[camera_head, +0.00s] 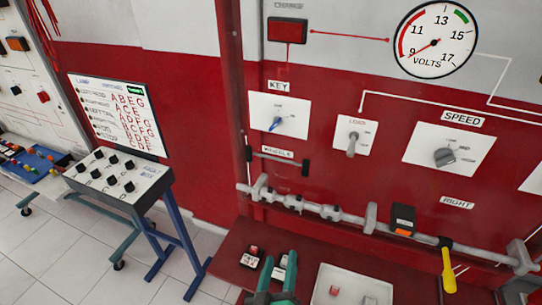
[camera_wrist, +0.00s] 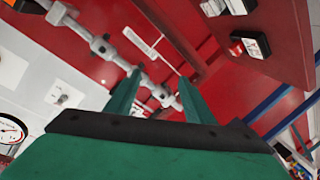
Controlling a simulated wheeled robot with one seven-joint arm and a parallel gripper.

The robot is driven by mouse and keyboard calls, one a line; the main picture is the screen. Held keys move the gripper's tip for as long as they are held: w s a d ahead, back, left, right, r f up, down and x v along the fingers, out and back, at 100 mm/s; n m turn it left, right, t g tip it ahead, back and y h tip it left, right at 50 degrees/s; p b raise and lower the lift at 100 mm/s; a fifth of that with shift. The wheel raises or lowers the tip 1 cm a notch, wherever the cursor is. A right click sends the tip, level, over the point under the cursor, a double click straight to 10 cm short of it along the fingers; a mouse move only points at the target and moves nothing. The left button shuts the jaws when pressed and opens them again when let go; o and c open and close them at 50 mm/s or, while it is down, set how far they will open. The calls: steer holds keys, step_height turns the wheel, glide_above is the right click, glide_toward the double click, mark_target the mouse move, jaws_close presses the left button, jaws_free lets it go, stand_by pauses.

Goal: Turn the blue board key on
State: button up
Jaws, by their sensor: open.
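A key switch with a blue handle (camera_head: 276,123) sits on a white plate (camera_head: 292,104) under a "KEY" label, on the red board. Its handle points down-left. My gripper (camera_head: 279,262) is at the bottom of the head view, below the key and apart from it, above the red bench. In the wrist view its two green fingers (camera_wrist: 158,84) are open, with nothing between them. A white plate with a knob (camera_wrist: 62,97) shows left in the wrist view; I cannot tell which switch it is.
A grey rail (camera_head: 327,211) with clamps crosses the board below the switches. A "LOAD" switch (camera_head: 352,144), a "SPEED" knob (camera_head: 444,157) and a volts gauge (camera_head: 437,40) are to the right. A white tray (camera_head: 378,290) lies on the red bench (camera_head: 222,267). A sloped control panel (camera_head: 118,180) stands left.

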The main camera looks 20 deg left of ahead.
steer(key=w+a+r+n+t, duration=0.1)
steer(key=w+a+r, duration=0.25)
steer(key=r, duration=0.25)
steer(key=w+a+r+n, duration=0.1)
steer(key=w+a+r, duration=0.1)
steer(key=w+r, duration=0.35)
steer(key=h, duration=0.3)
glide_toward(273, 128)
steer(key=shift+t, duration=0.4)
steer(key=w, duration=0.9)
steer(key=shift+w+d+f, duration=0.1)
steer(key=shift+d+f, duration=0.15)
steer(key=shift+f, duration=0.05)
steer(key=shift+c, duration=0.5)
